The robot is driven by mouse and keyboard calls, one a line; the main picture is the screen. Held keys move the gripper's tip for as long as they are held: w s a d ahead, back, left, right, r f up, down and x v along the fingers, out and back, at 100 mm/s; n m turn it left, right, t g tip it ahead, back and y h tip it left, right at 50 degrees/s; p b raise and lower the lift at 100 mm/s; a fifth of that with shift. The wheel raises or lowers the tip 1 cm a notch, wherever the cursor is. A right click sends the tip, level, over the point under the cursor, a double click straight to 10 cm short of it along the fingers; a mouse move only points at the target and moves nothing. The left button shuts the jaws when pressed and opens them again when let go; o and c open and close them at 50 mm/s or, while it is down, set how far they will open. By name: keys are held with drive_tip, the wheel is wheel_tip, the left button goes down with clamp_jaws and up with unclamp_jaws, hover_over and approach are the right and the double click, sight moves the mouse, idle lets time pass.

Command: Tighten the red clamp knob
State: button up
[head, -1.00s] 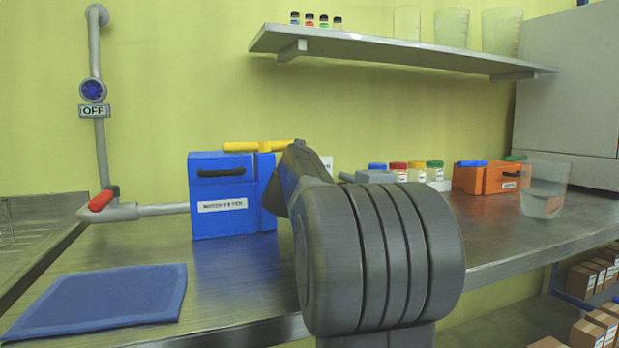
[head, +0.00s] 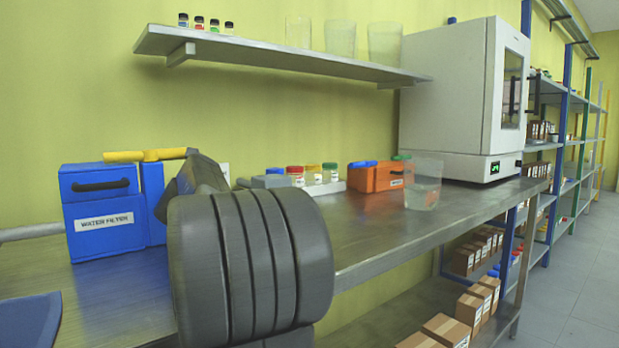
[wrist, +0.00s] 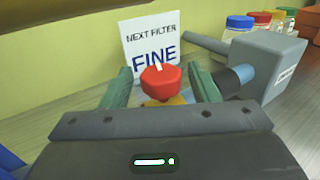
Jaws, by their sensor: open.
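The red clamp knob (wrist: 160,82) shows in the wrist view, with a white mark on top and a yellowish part just below it. My gripper (wrist: 157,74) is open, its two green fingers on the left and right of the knob. A gap shows on each side in the picture; I cannot tell how far down the fingers reach. In the head view my own arm hides the knob and the gripper.
A sign reading "NEXT FILTER FINE" (wrist: 154,42) stands behind the knob. A grey box (wrist: 262,62) with a blue end is close on the right. The blue water filter box (head: 100,208), orange box (head: 376,178) and clear beaker (head: 423,185) stand on the metal bench (head: 370,225).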

drive_tip(key=y+p, duration=0.1)
drive_tip(key=r+n+y+p, duration=0.1)
drive_tip(key=shift+w+d+p, duration=0.1)
drive_tip(key=shift+d+p, duration=0.05)
drive_tip(key=shift+p, duration=0.25)
drive_tip(key=shift+n+y+p, duration=0.4)
drive_tip(key=shift+p, duration=0.55)
drive_tip(key=n+g+y+p, duration=0.1)
drive_tip(key=n+y+p, duration=0.1)
drive_tip(key=p, duration=0.5)
drive_tip(key=n+g+y+p, duration=0.1)
drive_tip(key=y+p, duration=0.2)
drive_tip(key=p, duration=0.4)
drive_tip(key=shift+n+g+y, duration=0.3)
drive_tip(key=shift+n, duration=0.1)
drive_tip(key=shift+p, duration=0.6)
